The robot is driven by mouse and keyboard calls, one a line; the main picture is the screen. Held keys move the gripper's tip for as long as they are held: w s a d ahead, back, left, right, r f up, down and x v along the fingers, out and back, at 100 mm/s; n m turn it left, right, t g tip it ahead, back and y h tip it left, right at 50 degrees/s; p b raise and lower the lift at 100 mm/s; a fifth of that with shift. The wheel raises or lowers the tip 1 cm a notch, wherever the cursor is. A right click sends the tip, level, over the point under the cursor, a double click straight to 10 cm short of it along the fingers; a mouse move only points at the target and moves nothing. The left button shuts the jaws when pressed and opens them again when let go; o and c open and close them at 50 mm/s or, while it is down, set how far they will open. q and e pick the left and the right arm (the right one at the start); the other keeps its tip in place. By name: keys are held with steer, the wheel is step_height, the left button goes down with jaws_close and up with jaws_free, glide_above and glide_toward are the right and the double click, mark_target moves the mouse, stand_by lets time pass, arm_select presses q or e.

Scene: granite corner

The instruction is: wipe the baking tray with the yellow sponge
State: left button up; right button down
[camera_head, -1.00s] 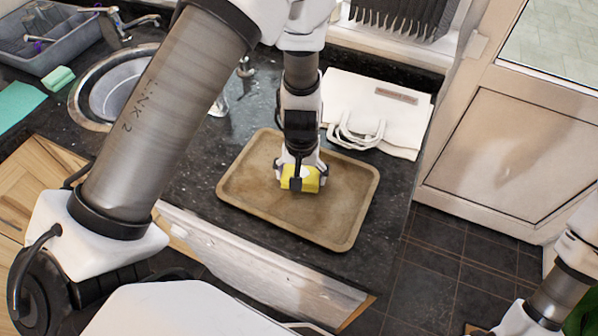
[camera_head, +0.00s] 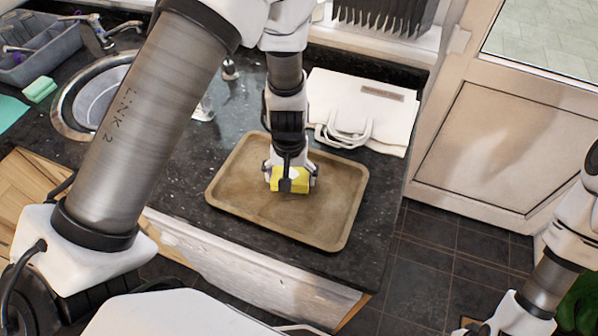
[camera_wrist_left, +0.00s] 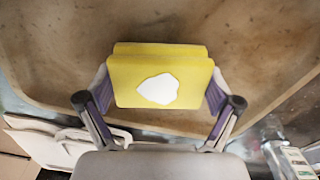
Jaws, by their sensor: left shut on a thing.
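The brown baking tray (camera_head: 340,222) lies flat on the dark granite counter. The yellow sponge (camera_head: 291,186) is over the middle of the tray, low at its surface; I cannot tell whether it touches. My left gripper (camera_head: 290,178) comes from above and is shut on the sponge. In the left wrist view the sponge (camera_wrist_left: 125,85) sits between both fingers of the left gripper (camera_wrist_left: 160,85), with a white patch on its face. The tray (camera_wrist_left: 270,30) spreads out behind it. Of my right arm only links show at the lower right; its gripper is out of view.
A white bag-like item with handles (camera_head: 350,100) lies right behind the tray. A round sink (camera_head: 93,95), a green sponge (camera_head: 40,89) and a grey dish rack (camera_head: 35,50) are at the left. The counter ends just in front of and right of the tray.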

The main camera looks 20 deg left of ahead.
arm_select(q)
steer(key=shift+a, duration=0.1)
steer(key=shift+r, duration=0.1)
step_height(320, 180, up, 6)
steer(key=p, duration=0.5)
step_height(320, 180, up, 3)
steer(key=p, duration=0.3)
stand_by(0.5)
